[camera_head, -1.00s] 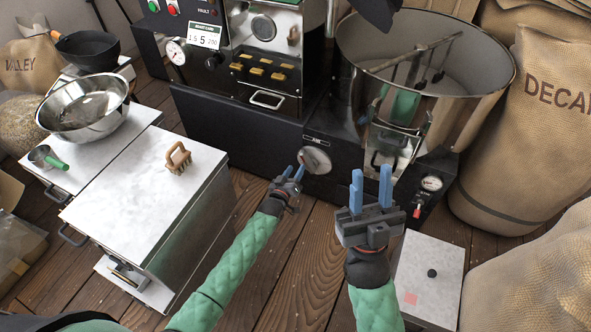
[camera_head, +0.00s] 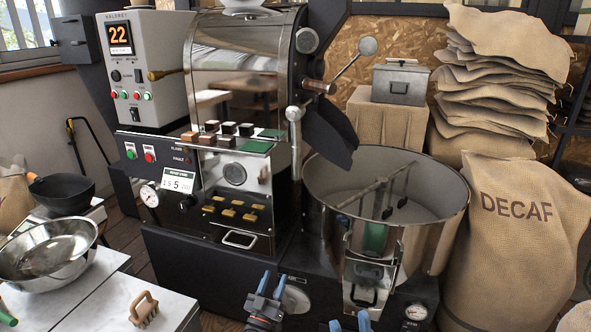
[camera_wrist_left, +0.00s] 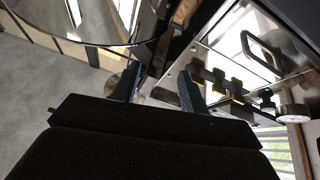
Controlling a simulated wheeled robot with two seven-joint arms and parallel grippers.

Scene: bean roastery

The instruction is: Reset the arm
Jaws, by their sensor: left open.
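My left gripper (camera_head: 271,285) is at the bottom middle of the head view, in front of the black machine base by the round knob (camera_head: 296,299). Its blue fingers are apart with nothing between them. It also shows in the left wrist view (camera_wrist_left: 158,88), open and empty. My right gripper (camera_head: 349,322) is cut off at the bottom edge of the head view; only its blue fingertips show, apart, below the drum's chute (camera_head: 366,282).
The roaster (camera_head: 238,75) and round steel cooling drum (camera_head: 438,215) stand ahead. A decaf sack (camera_head: 515,225) is right. A steel bowl (camera_head: 40,262), black pan (camera_head: 62,190) and wooden-handled brush (camera_head: 144,309) lie left on white-topped cabinets.

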